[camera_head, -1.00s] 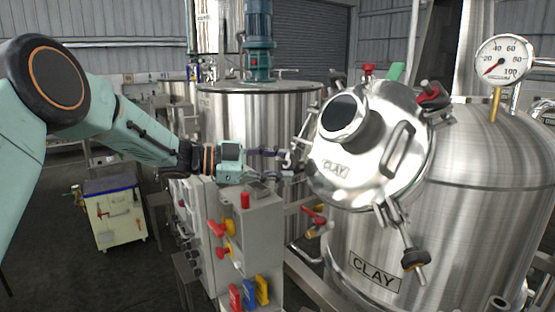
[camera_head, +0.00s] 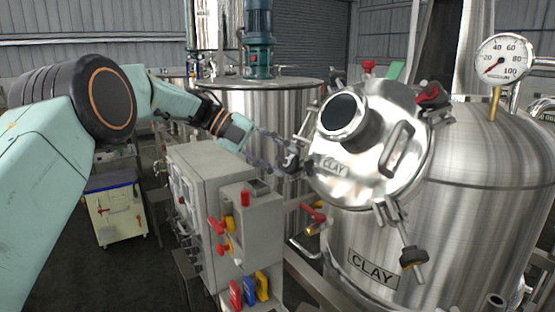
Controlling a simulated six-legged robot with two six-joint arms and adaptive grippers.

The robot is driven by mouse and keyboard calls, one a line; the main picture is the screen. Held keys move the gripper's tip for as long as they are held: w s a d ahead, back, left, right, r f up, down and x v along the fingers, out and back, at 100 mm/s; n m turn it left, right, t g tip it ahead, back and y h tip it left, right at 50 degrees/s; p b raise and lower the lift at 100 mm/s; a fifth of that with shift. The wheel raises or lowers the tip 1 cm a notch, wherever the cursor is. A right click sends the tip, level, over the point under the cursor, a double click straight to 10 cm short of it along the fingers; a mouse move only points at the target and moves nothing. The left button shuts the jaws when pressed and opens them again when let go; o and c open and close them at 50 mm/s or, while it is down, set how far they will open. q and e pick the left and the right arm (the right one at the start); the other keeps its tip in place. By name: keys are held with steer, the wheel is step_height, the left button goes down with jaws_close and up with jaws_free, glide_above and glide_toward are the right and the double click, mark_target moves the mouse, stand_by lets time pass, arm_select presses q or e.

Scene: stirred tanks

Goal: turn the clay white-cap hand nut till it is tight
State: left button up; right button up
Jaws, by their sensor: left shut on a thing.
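The clay tank (camera_head: 440,235) stands at the right with its round CLAY lid (camera_head: 372,175) facing me. The white-cap hand nut (camera_head: 292,156) is at the left edge of this lid. It is small and mostly hidden by my fingers, so its cap shows only in part. My left gripper (camera_head: 285,156) reaches in from the left, tilted down to the right, and is shut on this nut. My right gripper is not in view.
Other lid fasteners are a black-capped one (camera_head: 413,257) below and a red-capped one (camera_head: 432,95) at upper right. A grey control box (camera_head: 205,165) with red and yellow knobs stands under my left arm. Another steel tank (camera_head: 255,108) stands behind; a gauge (camera_head: 502,58) is at upper right.

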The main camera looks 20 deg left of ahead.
arm_select(q)
steer(key=shift+d+m+g+y, duration=0.15)
steer(key=shift+m+y, duration=0.4)
steer(key=shift+m, duration=0.45)
steer(key=shift+d+m+g+y, duration=0.15)
steer(key=shift+m+y, duration=0.4)
steer(key=shift+m, duration=0.45)
steer(key=shift+a+f, duration=0.1)
steer(key=o, duration=1.1)
steer(key=shift+w, duration=0.2)
steer(key=shift+o, duration=0.2)
